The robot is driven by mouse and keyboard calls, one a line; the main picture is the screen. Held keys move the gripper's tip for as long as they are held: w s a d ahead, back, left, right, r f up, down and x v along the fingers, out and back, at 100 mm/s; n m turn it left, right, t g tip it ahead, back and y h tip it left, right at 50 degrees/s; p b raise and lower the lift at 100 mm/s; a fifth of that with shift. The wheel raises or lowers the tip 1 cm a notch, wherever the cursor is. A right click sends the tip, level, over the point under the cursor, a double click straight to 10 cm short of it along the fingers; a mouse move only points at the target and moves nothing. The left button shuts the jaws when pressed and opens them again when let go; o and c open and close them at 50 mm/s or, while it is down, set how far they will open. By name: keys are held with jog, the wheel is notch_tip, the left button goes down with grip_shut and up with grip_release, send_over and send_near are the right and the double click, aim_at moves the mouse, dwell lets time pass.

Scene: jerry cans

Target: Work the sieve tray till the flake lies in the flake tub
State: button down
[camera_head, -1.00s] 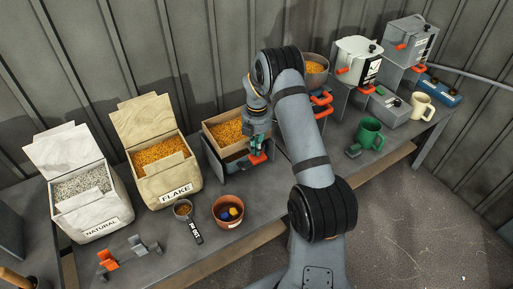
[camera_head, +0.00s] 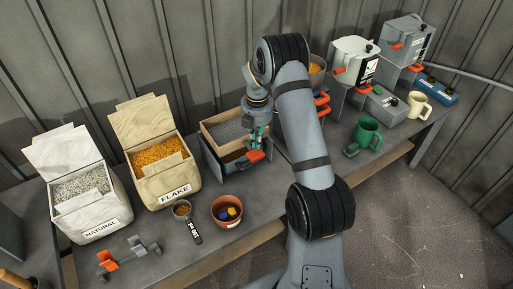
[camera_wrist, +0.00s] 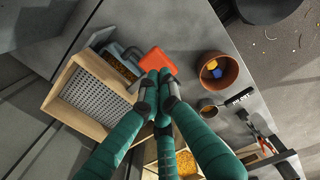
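The sieve tray (camera_head: 207,127) is a wooden frame around a grey perforated mesh, left of my gripper (camera_head: 257,135) in the head view. Its mesh (camera_wrist: 92,95) is bare in the wrist view. My gripper (camera_wrist: 158,82) has its green fingers close together at the tray's right side; the part between the pads is mostly hidden. A grey tub (camera_head: 215,163) with a red-orange handle (camera_head: 254,156) sits under the tray. Orange-brown flake (camera_wrist: 122,62) shows in it in the wrist view; the tray hides the rest.
The flake bag (camera_head: 170,185) and natural bag (camera_head: 90,215) stand left on the bench. A scoop (camera_head: 190,222) and a brown pot (camera_head: 227,212) lie in front. A green mug (camera_head: 367,134) and grey machines stand right.

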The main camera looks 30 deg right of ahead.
notch_tip(320, 180, up, 7)
jog(key=shift+s, duration=0.35)
dwell(1.2)
jog(key=f, duration=0.3)
jog(key=w+f, duration=0.1)
jog(key=f, duration=0.5)
jog(key=shift+w+f+p, duration=0.15)
jog(key=shift+f+p, duration=0.15)
jog(key=shift+p, duration=0.1)
jog(key=shift+a+r, duration=0.1)
